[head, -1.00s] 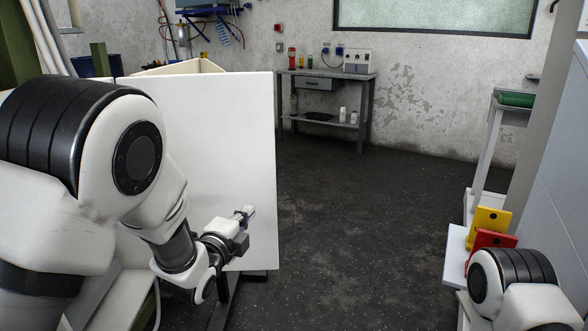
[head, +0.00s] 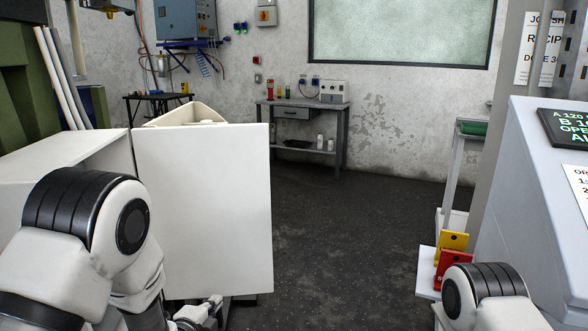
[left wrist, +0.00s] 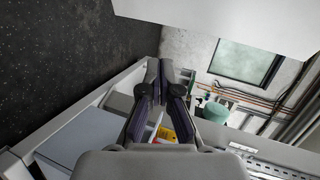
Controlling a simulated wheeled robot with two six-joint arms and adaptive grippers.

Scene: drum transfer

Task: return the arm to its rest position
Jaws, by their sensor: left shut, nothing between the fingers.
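My left arm (head: 75,225) comes in from the left with its elbow high. My left gripper (head: 211,304) shows small at the bottom of the head view, in front of the lower part of a white panel (head: 205,215). In the left wrist view the gripper (left wrist: 165,70) has its dark fingers close together, shut with nothing held. My right arm (head: 485,290) shows only in part at the lower right. Its gripper is out of view.
A yellow card (head: 453,240) and a red card (head: 455,262) stand by my right arm, beside a grey console (head: 530,210). A cream container (head: 190,113) shows behind the panel. A workbench (head: 300,108) stands at the back wall. The dark middle floor is clear.

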